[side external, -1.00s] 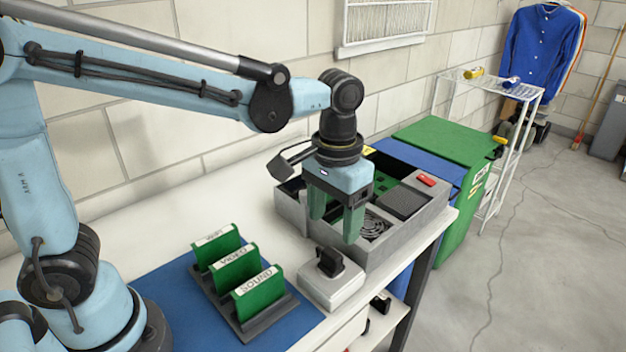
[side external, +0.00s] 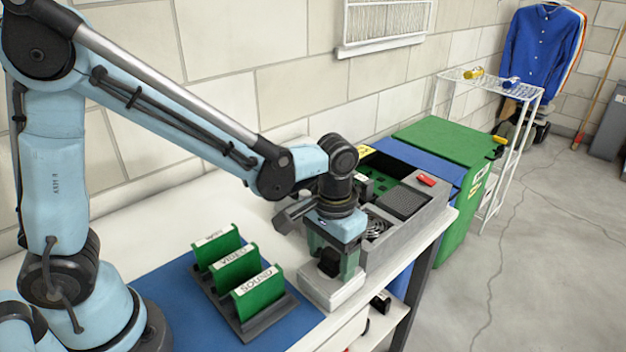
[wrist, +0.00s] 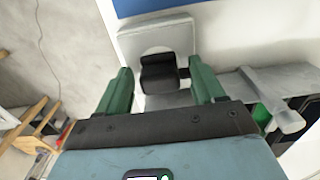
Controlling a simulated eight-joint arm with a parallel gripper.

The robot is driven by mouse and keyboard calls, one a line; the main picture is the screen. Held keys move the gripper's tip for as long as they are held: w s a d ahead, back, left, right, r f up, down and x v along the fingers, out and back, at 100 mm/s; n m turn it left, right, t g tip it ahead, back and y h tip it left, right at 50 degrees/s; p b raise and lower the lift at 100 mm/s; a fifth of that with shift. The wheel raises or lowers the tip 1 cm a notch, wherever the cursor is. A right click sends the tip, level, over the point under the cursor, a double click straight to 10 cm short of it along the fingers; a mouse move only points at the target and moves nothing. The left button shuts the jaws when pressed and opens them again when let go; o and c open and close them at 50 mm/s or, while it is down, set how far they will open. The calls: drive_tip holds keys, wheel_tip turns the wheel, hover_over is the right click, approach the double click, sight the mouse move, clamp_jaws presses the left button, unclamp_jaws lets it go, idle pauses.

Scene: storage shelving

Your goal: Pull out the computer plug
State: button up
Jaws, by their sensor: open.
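The black computer plug (side external: 328,262) sits in a white-grey socket box (side external: 333,290) at the front edge of the table. In the wrist view the plug (wrist: 158,73) stands in the box (wrist: 155,35) between my two green fingers. My gripper (side external: 334,268) is low over the box, with its fingers on either side of the plug. The fingers are open, and gaps show between them and the plug in the wrist view (wrist: 160,88).
A grey computer case (side external: 405,225) stands right behind the box. A rack with several green cards (side external: 238,270) is to the left on a blue mat (side external: 172,285). Green and blue bins (side external: 448,150) and a white wire shelf (side external: 490,150) stand farther back.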

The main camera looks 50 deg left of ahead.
sight(332, 253)
idle(0.9)
clamp_jaws()
drive_tip(key=shift+r, duration=2.9)
